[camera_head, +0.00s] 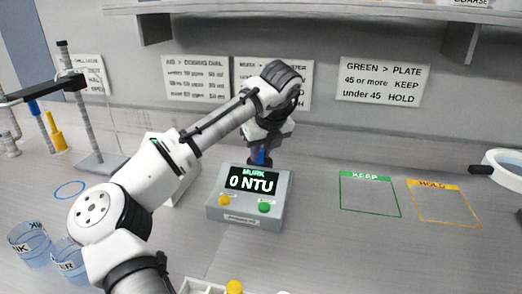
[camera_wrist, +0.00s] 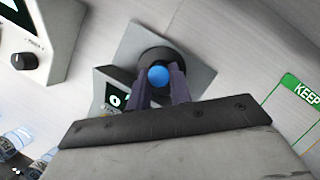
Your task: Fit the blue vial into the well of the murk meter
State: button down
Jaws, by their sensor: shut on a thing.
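The murk meter (camera_head: 233,212) is a grey box on the bench with a screen reading 0 NTU and a yellow and a green button. It also shows in the wrist view (camera_wrist: 195,75), where its dark round well is seen from above. The blue vial (camera_head: 261,157) stands upright at the back of the meter's top, and its round blue cap shows in the wrist view (camera_wrist: 159,76). My gripper (camera_wrist: 160,90) is shut on the vial, over the well. The vial's lower end is hidden, so I cannot tell how deep it sits.
A green KEEP outline (camera_head: 370,195) and a yellow HOLD outline (camera_head: 444,203) lie empty to the right. Labelled beakers (camera_head: 30,243) stand at the lower left. A stand (camera_head: 90,120) with blue and yellow tools is at the far left. A shelf (camera_head: 330,12) overhangs the back.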

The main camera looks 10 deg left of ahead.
jog(key=shift+f, duration=0.1)
jog(key=c, duration=1.3)
grip_release()
jog(key=v, duration=1.2)
jog(key=shift+s, duration=0.1)
